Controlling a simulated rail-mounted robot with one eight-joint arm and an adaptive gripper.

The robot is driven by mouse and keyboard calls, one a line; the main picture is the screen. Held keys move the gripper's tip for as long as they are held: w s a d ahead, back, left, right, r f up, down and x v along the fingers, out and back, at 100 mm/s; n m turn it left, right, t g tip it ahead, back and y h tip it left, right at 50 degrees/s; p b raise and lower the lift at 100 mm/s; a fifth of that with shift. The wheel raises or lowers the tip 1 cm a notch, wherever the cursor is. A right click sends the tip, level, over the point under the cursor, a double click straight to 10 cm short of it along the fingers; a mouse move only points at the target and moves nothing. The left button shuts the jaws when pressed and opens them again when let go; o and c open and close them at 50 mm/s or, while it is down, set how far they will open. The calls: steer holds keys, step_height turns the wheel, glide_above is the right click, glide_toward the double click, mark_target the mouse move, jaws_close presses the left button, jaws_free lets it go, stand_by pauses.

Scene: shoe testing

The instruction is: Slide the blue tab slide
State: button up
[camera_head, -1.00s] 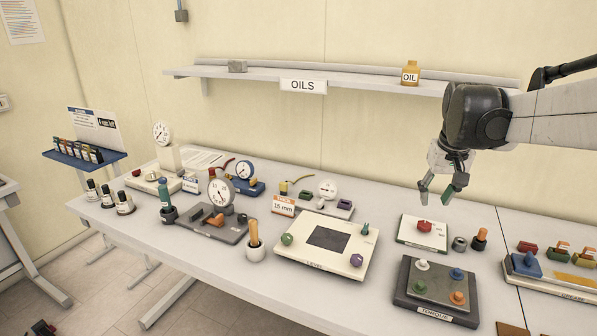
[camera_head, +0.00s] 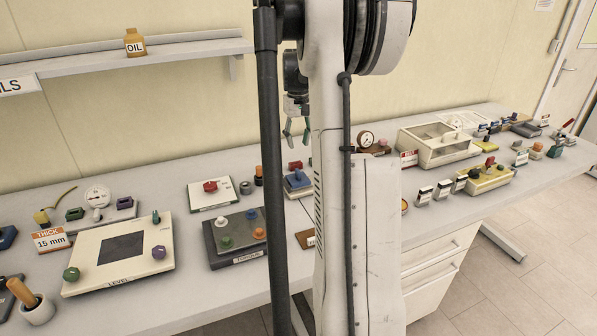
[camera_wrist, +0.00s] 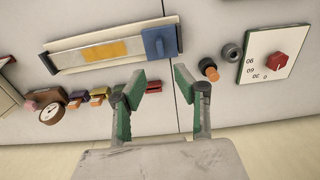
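The blue tab slide (camera_wrist: 160,42) is a blue block with a raised tab. In the wrist view it sits at the right end of a long pale tray (camera_wrist: 75,66) with a yellow strip (camera_wrist: 105,51). In the head view the blue slide (camera_head: 298,181) shows just left of my arm column, which hides most of the tray. My gripper (camera_wrist: 162,78) is open and empty, with its green-padded fingers spread. In the head view my gripper (camera_head: 296,131) hangs above the back of the table, apart from the slide.
A panel with a red knob (camera_wrist: 278,61) and an orange-topped peg (camera_wrist: 208,68) stand beside the tray. A red block (camera_wrist: 154,86) and several coloured clips lie along its other side. The grey torque box (camera_head: 238,238) stands in front of the knob panel.

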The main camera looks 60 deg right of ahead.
mark_target(298, 170)
step_height(298, 170, down, 12)
steer(key=shift+f, duration=0.1)
stand_by(0.4)
jaws_close()
